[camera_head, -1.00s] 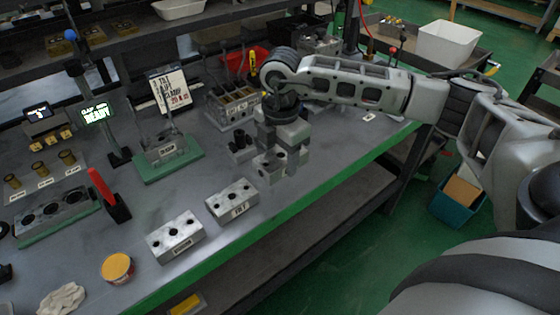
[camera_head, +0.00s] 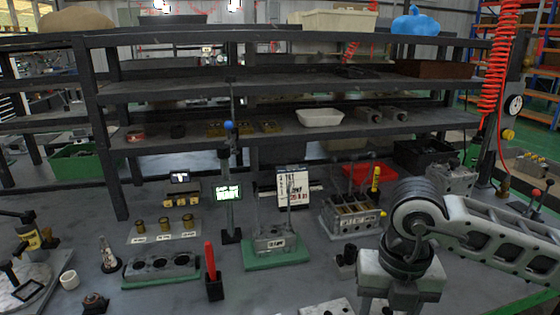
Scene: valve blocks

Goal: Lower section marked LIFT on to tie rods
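Thin upright tie rods (camera_head: 289,214) rise from a grey block (camera_head: 272,240) on a green base (camera_head: 278,258) in the middle of the bench. The label on its front is too small to read. A pale block (camera_head: 327,308) with holes is cut off by the bottom edge; I see no legible LIFT mark on it. My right gripper (camera_head: 392,306) points down at the lower right, right of the tie rods and nearer to me. Its fingertips are below the picture, so its opening and anything in it are hidden. My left gripper is out of view.
A red handle (camera_head: 211,262) stands in a black holder left of the tie rods. A lit screen (camera_head: 228,193) and a sign card (camera_head: 293,188) stand behind. Dark shelves (camera_head: 290,135) span the back.

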